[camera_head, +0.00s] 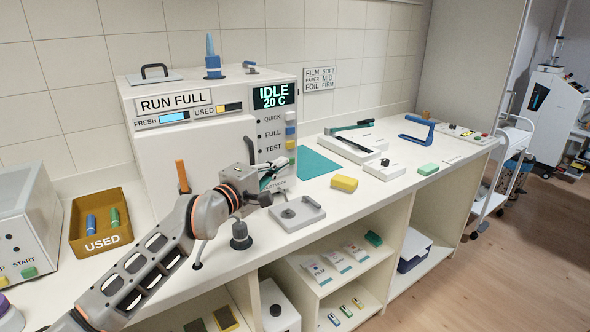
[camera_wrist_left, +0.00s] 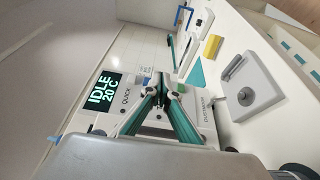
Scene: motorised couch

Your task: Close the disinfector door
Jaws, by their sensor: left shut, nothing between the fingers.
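The disinfector (camera_head: 207,78) is a white box at the back left of the counter, with a "RUN FULL" label and a display (camera_head: 273,95) reading "IDLE 20 C". The display also shows in the left wrist view (camera_wrist_left: 103,91). My left gripper (camera_head: 272,175) is shut and empty, in front of the right side of the disinfector near the button column. Its fingers (camera_wrist_left: 164,88) show in the wrist view. My right gripper is not in view.
A yellow "USED" bin (camera_head: 100,222) stands left of the disinfector. A grey plate with a knob (camera_head: 298,213), a yellow block (camera_head: 344,183) and a teal mat (camera_head: 312,163) lie to the right. A dark knob (camera_head: 240,235) stands at the counter's front edge below my gripper.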

